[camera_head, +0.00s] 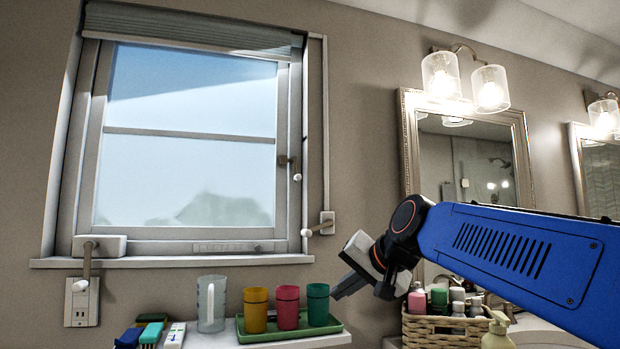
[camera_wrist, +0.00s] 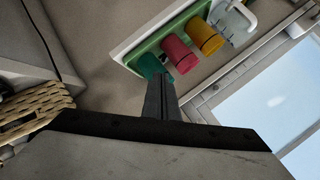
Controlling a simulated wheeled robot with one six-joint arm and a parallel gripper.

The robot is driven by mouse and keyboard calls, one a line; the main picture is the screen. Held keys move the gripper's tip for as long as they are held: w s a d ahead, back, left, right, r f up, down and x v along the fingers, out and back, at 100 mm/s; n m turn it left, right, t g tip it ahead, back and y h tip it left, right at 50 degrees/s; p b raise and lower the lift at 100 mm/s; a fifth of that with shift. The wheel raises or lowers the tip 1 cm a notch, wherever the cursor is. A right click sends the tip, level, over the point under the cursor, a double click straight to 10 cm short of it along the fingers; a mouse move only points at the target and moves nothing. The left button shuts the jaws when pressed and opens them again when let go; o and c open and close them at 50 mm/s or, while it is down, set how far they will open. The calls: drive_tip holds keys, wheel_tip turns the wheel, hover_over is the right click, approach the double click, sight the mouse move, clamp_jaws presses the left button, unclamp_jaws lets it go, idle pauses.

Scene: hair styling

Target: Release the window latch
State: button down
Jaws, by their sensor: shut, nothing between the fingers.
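The window (camera_head: 190,140) is at the left of the head view and looks closed. A small dark latch handle (camera_head: 284,160) with a white knob is on the right side of its frame. The window also shows at the lower right of the wrist view (camera_wrist: 270,115), but I cannot make out the latch there. My gripper (camera_head: 342,291) is shut and empty, low and to the right of the latch, well apart from it. In the wrist view its fingers (camera_wrist: 160,90) are together, near the teal cup.
Below the sill (camera_head: 170,261) a shelf holds a clear jug (camera_head: 211,303) and a green tray (camera_head: 245,337) with yellow, pink and teal cups. A crank handle (camera_head: 88,256) is at the sill's left, another lever (camera_head: 322,226) at its right. A wicker basket (camera_head: 440,328) stands at right.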

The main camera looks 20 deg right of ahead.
drive_tip(key=w+d+r+m+t, duration=0.2)
drive_tip(key=w+r, duration=0.2)
drive_tip(key=r, duration=0.5)
drive_tip(key=w+d+r+m+t, duration=0.2)
drive_tip(key=w+r, duration=0.2)
drive_tip(key=r, duration=0.6)
drive_tip(key=w+d+r+m+t, duration=0.2)
drive_tip(key=w+r, duration=0.2)
drive_tip(key=r, duration=0.6)
drive_tip(key=shift+y, duration=0.4)
drive_tip(key=shift+w, duration=0.25)
drive_tip(key=x, duration=0.9)
drive_tip(key=shift+a+f, duration=0.1)
drive_tip(key=shift+f, duration=0.05)
drive_tip(key=a, duration=0.2)
drive_tip(key=shift+w+a+f, duration=0.2)
drive_tip(key=shift+w+a, duration=0.15)
drive_tip(key=shift+a+f, duration=0.2)
drive_tip(key=shift+a, duration=0.45)
